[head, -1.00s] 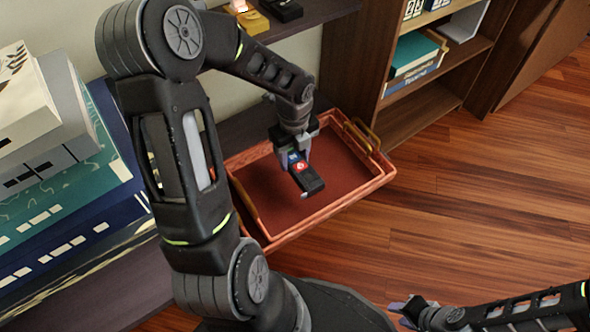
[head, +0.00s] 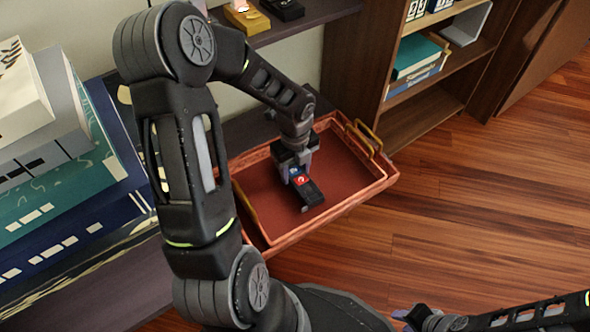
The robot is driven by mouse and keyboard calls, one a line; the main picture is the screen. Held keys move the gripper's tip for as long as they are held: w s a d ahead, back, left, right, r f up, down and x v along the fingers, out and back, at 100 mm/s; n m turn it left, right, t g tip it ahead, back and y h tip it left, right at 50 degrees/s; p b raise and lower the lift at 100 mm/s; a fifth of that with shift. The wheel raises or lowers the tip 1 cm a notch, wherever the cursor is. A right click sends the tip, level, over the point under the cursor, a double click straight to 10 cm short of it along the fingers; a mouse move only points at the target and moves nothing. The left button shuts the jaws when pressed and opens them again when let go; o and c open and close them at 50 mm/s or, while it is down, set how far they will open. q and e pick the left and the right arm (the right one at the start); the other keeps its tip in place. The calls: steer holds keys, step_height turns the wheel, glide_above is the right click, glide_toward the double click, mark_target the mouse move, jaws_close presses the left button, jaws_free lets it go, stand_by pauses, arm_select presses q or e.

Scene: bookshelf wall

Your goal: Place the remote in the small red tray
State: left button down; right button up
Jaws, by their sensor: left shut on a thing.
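The small red tray (head: 345,213) is a shallow reddish tray with yellow handles, lying on the low shelf in the middle of the head view. My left gripper (head: 299,178) points down over the tray's interior. It is shut on the remote (head: 311,193), a dark bar with a red patch and a blue patch near the fingers. The remote is inside the tray's outline, low over its floor; I cannot tell whether it touches. My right gripper (head: 408,314) is at the bottom edge, away from the tray, its fingers too small and cut off to judge.
Large stacked books (head: 60,190) stand on the left of the shelf. A bookcase (head: 425,112) with a few books is behind the tray at the right. A shelf (head: 305,16) with small objects is above. The wooden floor (head: 480,200) at the right is clear.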

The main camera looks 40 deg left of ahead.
mark_target(295, 172)
arm_select(q)
steer(key=c, duration=0.7)
jaws_free()
steer(key=shift+r+p, duration=2.7)
steer(key=shift+r, duration=3.45)
